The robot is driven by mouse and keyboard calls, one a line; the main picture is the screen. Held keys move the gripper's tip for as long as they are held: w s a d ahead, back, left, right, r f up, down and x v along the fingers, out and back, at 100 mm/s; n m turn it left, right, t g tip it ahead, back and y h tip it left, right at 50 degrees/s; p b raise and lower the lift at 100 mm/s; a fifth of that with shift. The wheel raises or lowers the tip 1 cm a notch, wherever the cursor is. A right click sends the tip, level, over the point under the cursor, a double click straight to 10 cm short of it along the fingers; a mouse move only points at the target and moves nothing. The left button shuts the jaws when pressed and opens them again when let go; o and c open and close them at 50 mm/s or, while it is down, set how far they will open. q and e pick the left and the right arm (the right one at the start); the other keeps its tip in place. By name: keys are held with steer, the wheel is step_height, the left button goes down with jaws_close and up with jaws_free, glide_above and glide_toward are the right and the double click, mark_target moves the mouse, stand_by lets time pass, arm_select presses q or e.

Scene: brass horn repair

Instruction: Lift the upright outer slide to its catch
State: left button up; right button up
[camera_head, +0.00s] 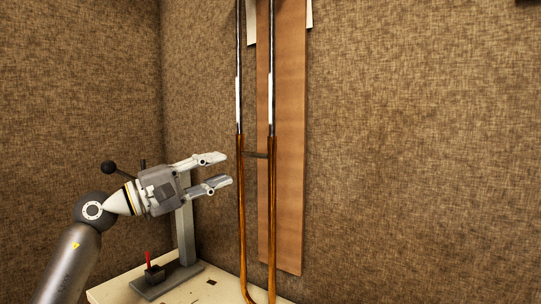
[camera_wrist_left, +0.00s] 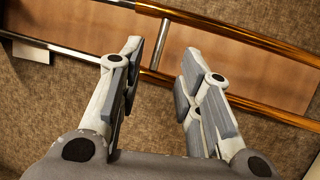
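The outer slide (camera_head: 241,195) stands upright, with two long amber-brass tubes joined by a crossbar (camera_head: 255,155) and curving together at the bottom. Silver inner tubes (camera_head: 271,65) run up out of its top ends. My left gripper (camera_head: 229,170) is open and empty just left of the slide, at about crossbar height. In the left wrist view, the crossbar (camera_wrist_left: 160,43) shows beyond and between my open fingers (camera_wrist_left: 165,48), apparently not held. The slide's brass tubes (camera_wrist_left: 225,25) run across the top of that view. No catch can be made out. My right gripper is not in view.
A long brown board (camera_head: 290,150) hangs on the fabric-covered wall behind the slide. A grey post on a base (camera_head: 186,225) stands on a pale table (camera_head: 115,290), behind my left gripper. A small black block with a red part (camera_head: 154,273) sits on that base. Space right of the board is clear.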

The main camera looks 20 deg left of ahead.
mark_target(253, 156)
arm_select(q)
steer(key=shift+m+y, duration=0.3)
steer(key=shift+y, duration=0.1)
steer(key=p+x, duration=0.2)
steer(key=x, duration=0.3)
steer(key=p+x, duration=0.2)
steer(key=x, duration=0.3)
steer(key=shift+w+a+r, duration=0.15)
steer(key=shift+w+r, duration=0.1)
steer(key=shift+w, duration=0.15)
jaws_close()
